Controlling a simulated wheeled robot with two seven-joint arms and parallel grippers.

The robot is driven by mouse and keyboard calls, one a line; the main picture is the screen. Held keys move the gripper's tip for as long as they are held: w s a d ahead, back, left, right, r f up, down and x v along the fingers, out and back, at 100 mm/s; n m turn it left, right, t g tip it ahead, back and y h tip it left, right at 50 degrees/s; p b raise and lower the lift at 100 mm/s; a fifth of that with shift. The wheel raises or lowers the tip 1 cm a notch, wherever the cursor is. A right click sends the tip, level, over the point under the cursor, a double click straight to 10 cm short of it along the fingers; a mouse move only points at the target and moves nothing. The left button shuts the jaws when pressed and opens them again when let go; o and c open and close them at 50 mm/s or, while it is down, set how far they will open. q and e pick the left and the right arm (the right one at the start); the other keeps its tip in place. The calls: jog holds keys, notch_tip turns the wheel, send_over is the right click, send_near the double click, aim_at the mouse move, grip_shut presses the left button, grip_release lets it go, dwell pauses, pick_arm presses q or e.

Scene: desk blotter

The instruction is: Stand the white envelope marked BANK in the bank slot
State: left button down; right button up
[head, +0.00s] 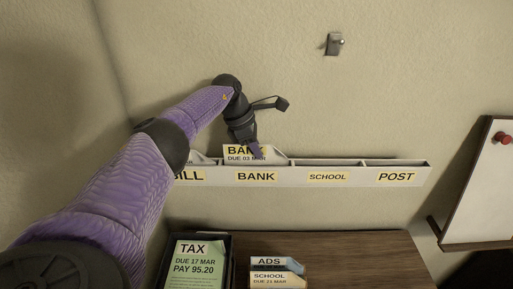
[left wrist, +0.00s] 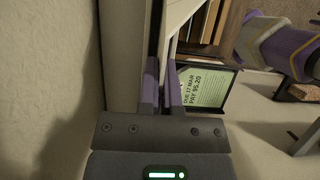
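The white envelope marked BANK (head: 232,152) stands upright in the wall rack, behind the front label BANK (head: 256,177). Its top edge with the yellow label shows above the rack rim, and its lower part is hidden by the rack front. My left gripper (head: 257,152) is at the envelope's top edge, pointing down, with a purple finger over the end of its printing. In the left wrist view the two fingers (left wrist: 163,85) are close together with a narrow gap. I cannot tell whether they press on the envelope. My right gripper is not in view.
The rack (head: 345,181) also has labels BILL, SCHOOL and POST; the SCHOOL and POST slots look empty. Below, a black tray holds a green TAX paper (head: 195,265), beside ADS (head: 278,263) and SCHOOL (head: 277,280) envelopes. A wall hook (head: 334,44) and whiteboard (head: 487,185) are at right.

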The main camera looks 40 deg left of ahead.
pick_arm(q)
jog(key=c, duration=0.7)
grip_release()
jog(key=shift+c, duration=0.2)
jog(key=v, duration=1)
jog(key=shift+d, duration=0.1)
